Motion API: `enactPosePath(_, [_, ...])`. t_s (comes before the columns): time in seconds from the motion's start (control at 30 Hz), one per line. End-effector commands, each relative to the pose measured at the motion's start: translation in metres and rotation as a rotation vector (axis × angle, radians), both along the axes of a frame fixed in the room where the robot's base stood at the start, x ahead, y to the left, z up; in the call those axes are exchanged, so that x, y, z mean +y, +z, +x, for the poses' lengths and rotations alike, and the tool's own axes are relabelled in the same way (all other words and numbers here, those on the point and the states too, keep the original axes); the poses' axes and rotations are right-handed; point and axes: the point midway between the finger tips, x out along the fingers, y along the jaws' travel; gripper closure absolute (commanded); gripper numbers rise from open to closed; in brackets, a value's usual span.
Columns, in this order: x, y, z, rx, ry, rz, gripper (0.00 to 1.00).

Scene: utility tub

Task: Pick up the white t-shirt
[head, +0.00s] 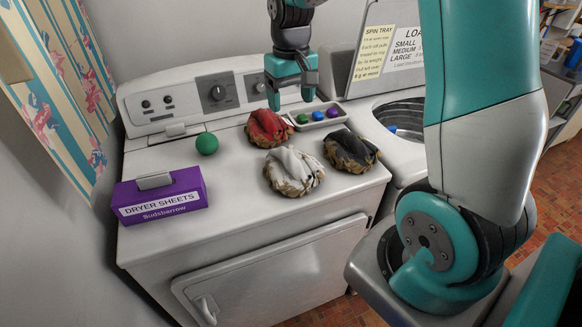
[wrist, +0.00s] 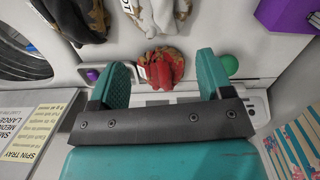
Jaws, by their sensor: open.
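The white t-shirt (head: 293,170) lies crumpled with a brown patterned part on the dryer top, near its front edge. In the wrist view the white t-shirt (wrist: 163,14) is at the top, partly cut off by the frame. My gripper (head: 291,98) is open and empty above the back of the dryer, behind the white t-shirt and apart from it. In the wrist view the open fingers of my gripper (wrist: 163,60) frame a red garment (wrist: 163,68), which lies below them.
The red garment (head: 268,127) lies behind the white t-shirt, and a black one (head: 350,151) to its right. A tray (head: 343,118) holds coloured pods at the back. A green ball (head: 207,143) and purple dryer-sheet box (head: 161,197) stand left. The front-left dryer top (head: 235,215) is clear.

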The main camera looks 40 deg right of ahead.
Motion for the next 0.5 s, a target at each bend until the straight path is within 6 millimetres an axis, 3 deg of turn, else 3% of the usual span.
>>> enactPosePath(0.3, [0.009,-0.071,0.002,0.011,0.008,-0.002,0.27])
enactPosePath(0.5, [0.012,-0.103,0.004,0.009,0.009,-0.006,0.27])
